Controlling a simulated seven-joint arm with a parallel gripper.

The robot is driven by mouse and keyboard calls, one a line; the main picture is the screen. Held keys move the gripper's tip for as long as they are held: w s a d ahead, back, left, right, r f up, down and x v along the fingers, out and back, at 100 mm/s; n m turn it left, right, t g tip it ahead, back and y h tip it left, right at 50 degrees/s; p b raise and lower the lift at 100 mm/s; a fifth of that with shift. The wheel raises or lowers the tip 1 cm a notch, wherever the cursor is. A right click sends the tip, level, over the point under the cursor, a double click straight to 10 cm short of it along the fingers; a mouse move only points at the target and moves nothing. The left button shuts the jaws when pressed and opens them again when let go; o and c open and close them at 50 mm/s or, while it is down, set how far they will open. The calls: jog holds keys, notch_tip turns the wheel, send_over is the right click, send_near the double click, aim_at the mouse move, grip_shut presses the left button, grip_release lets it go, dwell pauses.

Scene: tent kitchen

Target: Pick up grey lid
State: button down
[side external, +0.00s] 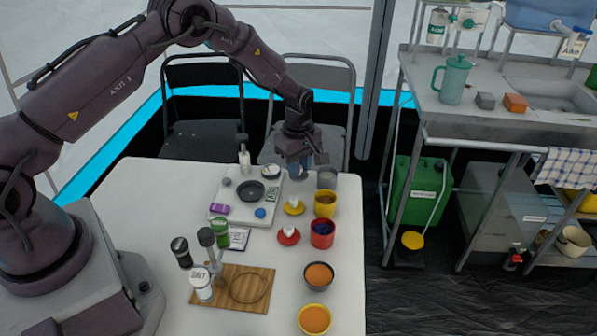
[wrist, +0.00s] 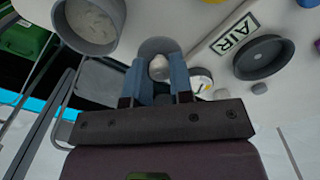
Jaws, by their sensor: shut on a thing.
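The grey lid shows in the wrist view (wrist: 158,45) as a small grey disc with a pale knob. My gripper (wrist: 160,72) has its two blue fingers closed on either side of the knob. In the side view my gripper (side external: 302,166) points down at the far right part of the white table, just left of the grey cup (side external: 327,180). The lid is mostly hidden behind the fingers there. I cannot tell whether it touches the table. The open grey cup is also at the upper left of the wrist view (wrist: 88,22), apart from the fingers.
A yellow lid (side external: 294,207), red lid (side external: 288,237), yellow cup (side external: 325,204) and red cup (side external: 322,234) stand nearby. A white tray (side external: 215,205) with a black dish (side external: 250,191) lies left. A wooden board (side external: 215,299) and two bowls stand nearer. Chairs stand behind the table.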

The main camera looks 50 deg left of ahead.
jog(key=s+d+r, duration=0.2)
jog(key=s+r, duration=0.7)
jog(key=s, duration=0.5)
jog(key=w+d, duration=0.3)
jog(key=w, duration=1.6)
jog(key=shift+s+a+f, duration=0.1)
jog(key=shift+f, duration=3)
jog(key=shift+f, duration=0.15)
